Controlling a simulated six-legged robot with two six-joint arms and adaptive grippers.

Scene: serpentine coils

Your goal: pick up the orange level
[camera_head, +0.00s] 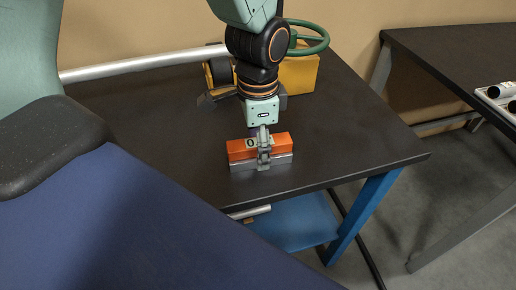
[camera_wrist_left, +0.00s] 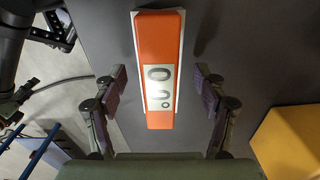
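The orange level (camera_head: 240,149) lies on the dark tabletop, with a pale lower edge and a light label with dark markings. My left gripper (camera_head: 264,160) is right above it in the head view, one finger in front of its near side. In the left wrist view the level (camera_wrist_left: 158,60) runs lengthwise between the two spread fingers of my left gripper (camera_wrist_left: 161,88), with a gap on both sides. The gripper is open and empty. A dark jointed part at the upper left of the wrist view may be my right gripper; its state is unclear.
A yellow block (camera_head: 298,74) with a green handwheel (camera_head: 309,38) stands behind the level. It also shows in the wrist view (camera_wrist_left: 290,140). A silver pipe (camera_head: 140,64) runs along the back. The tabletop right of the level is clear. Another dark table (camera_head: 450,55) stands at right.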

